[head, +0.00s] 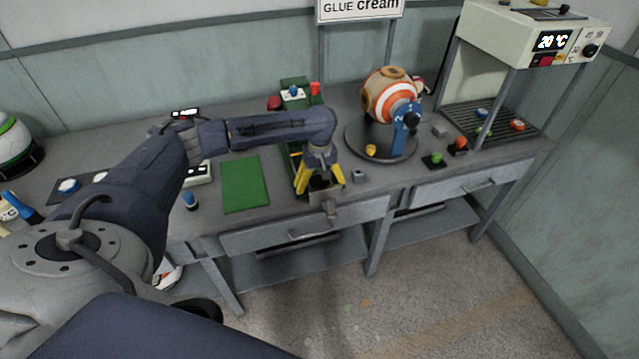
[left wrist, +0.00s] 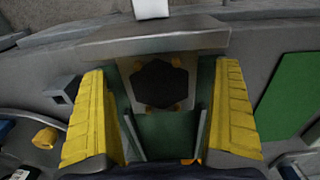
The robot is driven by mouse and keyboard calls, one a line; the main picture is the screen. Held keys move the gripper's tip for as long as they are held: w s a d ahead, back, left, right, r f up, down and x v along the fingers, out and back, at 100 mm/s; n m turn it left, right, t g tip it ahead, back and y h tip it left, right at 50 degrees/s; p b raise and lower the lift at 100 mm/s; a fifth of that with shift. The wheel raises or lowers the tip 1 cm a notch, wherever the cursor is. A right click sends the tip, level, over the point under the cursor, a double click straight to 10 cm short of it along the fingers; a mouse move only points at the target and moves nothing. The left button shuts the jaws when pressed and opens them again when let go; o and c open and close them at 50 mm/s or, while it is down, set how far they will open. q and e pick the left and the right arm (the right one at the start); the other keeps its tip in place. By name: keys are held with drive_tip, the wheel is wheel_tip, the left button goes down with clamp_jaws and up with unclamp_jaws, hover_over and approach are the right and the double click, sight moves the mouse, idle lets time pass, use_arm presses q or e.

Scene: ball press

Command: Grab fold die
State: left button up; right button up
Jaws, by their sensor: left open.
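My left gripper (head: 320,185) is open above the green bench machine (head: 287,95), at its front end. In the left wrist view its yellow fingers (left wrist: 160,120) stand wide apart. Between them, towards the top of that view, a dark hexagonal piece (left wrist: 158,84) lies on a light plate with small orange-brown corners. I cannot tell for sure whether this is the fold die. The fingers do not visibly touch it. A small grey block with an opening (head: 359,177) sits just right of the gripper; it also shows in the left wrist view (left wrist: 62,89). My right gripper is not in view.
A green mat (head: 243,184) lies left of the gripper. A striped ball (head: 390,97) sits in a blue stand on a round base at the right. A heater unit (head: 545,40) stands over a grate at the far right. The bench's front edge is close.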

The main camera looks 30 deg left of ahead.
use_arm(q)
drive_tip(key=c, duration=1.4)
drive_tip(key=shift+c, duration=0.4)
drive_tip(key=shift+r, duration=0.15)
